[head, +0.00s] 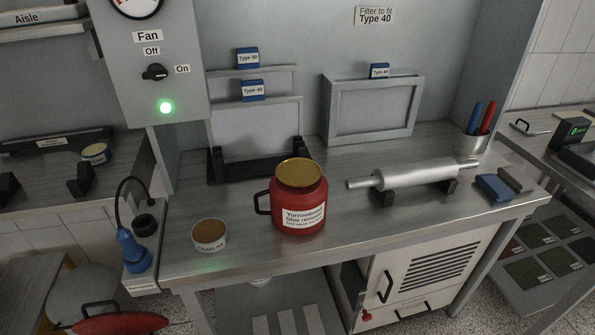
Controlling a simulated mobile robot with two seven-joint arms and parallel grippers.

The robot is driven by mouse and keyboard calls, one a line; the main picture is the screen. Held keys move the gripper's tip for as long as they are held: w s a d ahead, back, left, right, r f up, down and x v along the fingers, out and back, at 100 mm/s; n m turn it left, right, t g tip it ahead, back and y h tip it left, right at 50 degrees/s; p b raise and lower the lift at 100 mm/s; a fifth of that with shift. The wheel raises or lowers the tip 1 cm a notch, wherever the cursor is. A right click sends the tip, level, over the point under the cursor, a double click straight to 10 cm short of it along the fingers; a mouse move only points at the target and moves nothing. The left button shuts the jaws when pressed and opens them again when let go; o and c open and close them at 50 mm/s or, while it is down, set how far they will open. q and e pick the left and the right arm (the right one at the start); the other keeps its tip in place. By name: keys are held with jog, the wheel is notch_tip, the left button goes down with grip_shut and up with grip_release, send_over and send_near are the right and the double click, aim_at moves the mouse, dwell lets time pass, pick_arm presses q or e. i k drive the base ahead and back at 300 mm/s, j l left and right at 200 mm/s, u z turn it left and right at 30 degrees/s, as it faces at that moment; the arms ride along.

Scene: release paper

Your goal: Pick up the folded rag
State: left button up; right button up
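A small blue block-like item (494,187) lies on the right end of the steel bench (360,220); it looks like the folded rag, though its folds are too small to make out. A flat grey piece (514,179) lies close beside it on the right. Neither of my grippers is in the head view.
A red jar (298,205) with a tan lid and black handle stands mid-bench, with a small tin (209,235) to its left. A metal roller (415,174) rests on black supports left of the blue item. A cup with pens (474,138) stands behind it.

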aim_at(496, 188)
jog(key=z, duration=1.25)
jog(key=u, duration=0.7)
jog(key=i+l+u, duration=0.1)
jog(key=l+u, duration=0.25)
jog(key=i+l+u, duration=0.1)
jog(key=u, duration=0.2)
jog(key=l+u, duration=0.75)
jog(key=l, duration=0.7)
jog(key=k, duration=0.05)
